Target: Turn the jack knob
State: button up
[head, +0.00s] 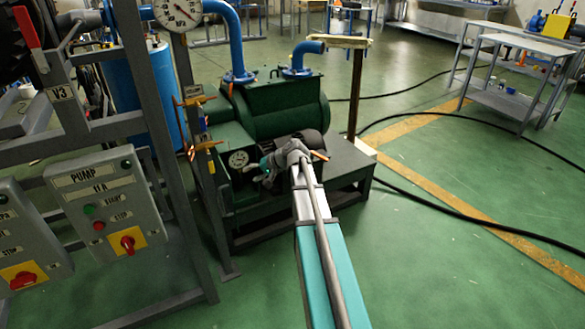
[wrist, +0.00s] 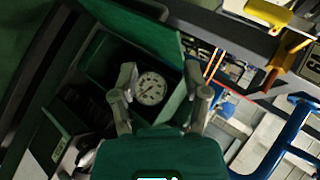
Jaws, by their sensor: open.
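I cannot pick out a jack knob in either view. The gauge (wrist: 151,89) shows beyond and between the fingers, inside a dark green housing. I cannot tell how far the fingertips are from it.
A grey frame with a pump switch box (head: 108,205) stands at the left. Black hoses (head: 440,205) lie on the green floor, which is mostly clear at right. A metal table (head: 520,95) stands far right.

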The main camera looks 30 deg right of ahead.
jog(key=w+d+f+m+t+b, duration=0.1)
jog(key=d+f+m+t+b, duration=0.1)
jog(key=d+b, duration=0.5)
jog(key=w+d+f+m+t+h+b, duration=0.1)
jog(key=d+f+m+t+b, duration=0.2)
jog(key=d, duration=1)
jog(key=w+d+f+m+t+h+b, duration=0.1)
jog(key=d+f+m+t+b, duration=0.1)
jog(key=d+f+t+b, duration=0.2)
jog(key=d+f+b, duration=0.3)
jog(key=d+b, duration=0.4)
jog(key=shift+f+m+b, duration=0.2)
jog(key=shift+m+b, duration=0.1)
jog(key=shift+b, duration=0.1)
jog(key=x, duration=1.3)
jog(key=shift+w+r, duration=0.15)
jog(key=shift+w, duration=0.25)
grip_shut()
